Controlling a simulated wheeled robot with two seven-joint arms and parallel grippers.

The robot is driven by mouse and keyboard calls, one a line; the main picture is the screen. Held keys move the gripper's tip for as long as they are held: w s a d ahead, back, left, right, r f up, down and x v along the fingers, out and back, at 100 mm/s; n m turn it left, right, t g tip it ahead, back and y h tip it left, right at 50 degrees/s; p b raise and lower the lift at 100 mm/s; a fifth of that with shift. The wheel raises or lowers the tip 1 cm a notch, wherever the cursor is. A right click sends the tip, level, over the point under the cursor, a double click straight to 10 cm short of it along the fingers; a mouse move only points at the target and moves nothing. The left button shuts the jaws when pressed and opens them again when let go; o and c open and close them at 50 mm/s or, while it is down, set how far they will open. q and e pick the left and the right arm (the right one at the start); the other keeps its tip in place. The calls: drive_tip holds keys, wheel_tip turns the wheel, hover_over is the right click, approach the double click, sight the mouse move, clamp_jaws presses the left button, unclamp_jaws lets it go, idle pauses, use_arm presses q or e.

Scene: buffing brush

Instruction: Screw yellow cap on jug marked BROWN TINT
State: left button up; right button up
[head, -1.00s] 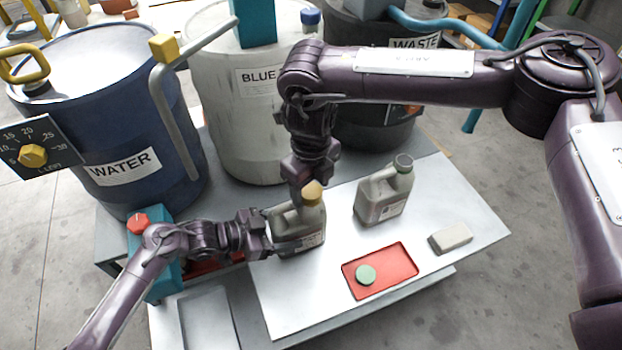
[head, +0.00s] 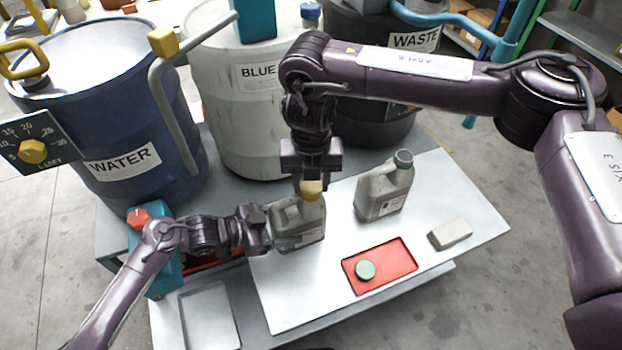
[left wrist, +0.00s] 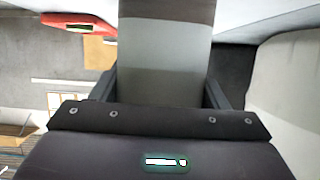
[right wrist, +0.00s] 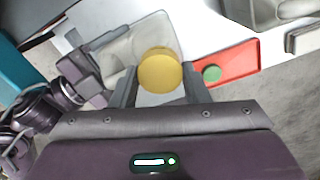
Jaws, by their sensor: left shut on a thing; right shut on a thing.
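A grey-beige jug (head: 292,232) stands upright on the white bench top; its label is too small to read. My left gripper (head: 272,228) is shut on the jug from its left side, and the jug's flat side fills the space between the fingers in the left wrist view (left wrist: 165,65). The yellow cap (head: 312,188) is at the jug's mouth. My right gripper (head: 311,178) points down from above and is shut on the cap, which shows between its fingers in the right wrist view (right wrist: 160,70). The thread between cap and neck is hidden.
A second jug (head: 383,192) with a dark cap stands to the right. A red tray (head: 395,270) holds a green cap (head: 365,270). A pale block (head: 450,234) lies further right. Large WATER (head: 120,130), BLUE (head: 245,120) and WASTE (head: 375,125) drums stand behind.

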drive_tip(key=m, duration=0.4)
drive_tip(key=shift+m, duration=0.3)
drive_tip(key=m, duration=0.6)
drive_tip(key=o, duration=1.2)
wheel_tip(320, 180, up, 12)
drive_tip(key=shift+f, duration=0.1)
use_arm(q)
drive_tip(key=o, duration=2)
drive_tip(key=shift+c, duration=0.2)
